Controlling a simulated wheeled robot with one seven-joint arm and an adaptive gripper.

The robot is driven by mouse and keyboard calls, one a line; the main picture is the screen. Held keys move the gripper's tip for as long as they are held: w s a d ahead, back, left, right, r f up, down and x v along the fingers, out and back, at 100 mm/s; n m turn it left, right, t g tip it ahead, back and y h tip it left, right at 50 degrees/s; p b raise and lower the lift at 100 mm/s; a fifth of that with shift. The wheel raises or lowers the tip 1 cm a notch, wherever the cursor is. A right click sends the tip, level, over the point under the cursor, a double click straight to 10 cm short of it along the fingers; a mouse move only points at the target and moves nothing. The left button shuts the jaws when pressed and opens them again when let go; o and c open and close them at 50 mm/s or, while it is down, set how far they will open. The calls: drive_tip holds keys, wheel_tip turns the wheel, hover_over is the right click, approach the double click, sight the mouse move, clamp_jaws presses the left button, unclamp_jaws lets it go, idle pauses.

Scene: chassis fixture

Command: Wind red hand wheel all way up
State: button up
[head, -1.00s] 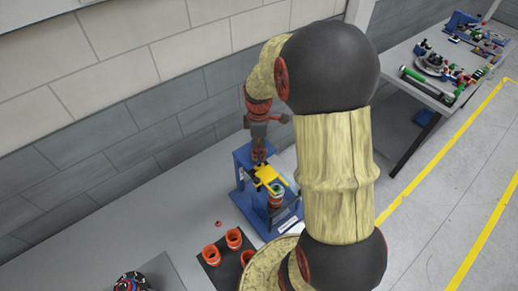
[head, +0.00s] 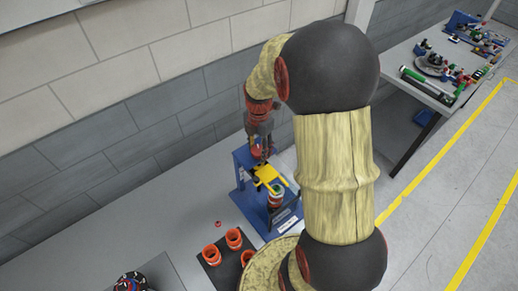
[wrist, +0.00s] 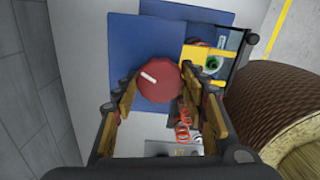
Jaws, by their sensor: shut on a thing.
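The red hand wheel (wrist: 162,84) with a white mark sits on top of the blue fixture (wrist: 123,50). In the wrist view it lies between the fingers of my gripper (wrist: 158,80), which is shut on it from above. In the head view, my gripper (head: 262,148) reaches down to the wheel at the back of the blue fixture (head: 241,160). A yellow plate (head: 267,174) stands out from the fixture over an orange and dark cylinder (head: 275,201). The wheel's lower side and its shaft are hidden.
Several orange cups (head: 234,238) stand on a dark mat (head: 220,261) left of the fixture. A small red piece (head: 217,224) lies on the grey bench (head: 165,210). The wall is close behind.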

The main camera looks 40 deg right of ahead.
sight(259, 150)
drive_tip(key=shift+n, duration=0.8)
drive_tip(key=shift+n, duration=0.3)
drive_tip(key=n, duration=0.3)
drive_tip(key=o, duration=1.1)
wheel_tip(259, 150, up, 7)
drive_tip(key=p, duration=0.4)
drive_tip(key=shift+s, duration=0.1)
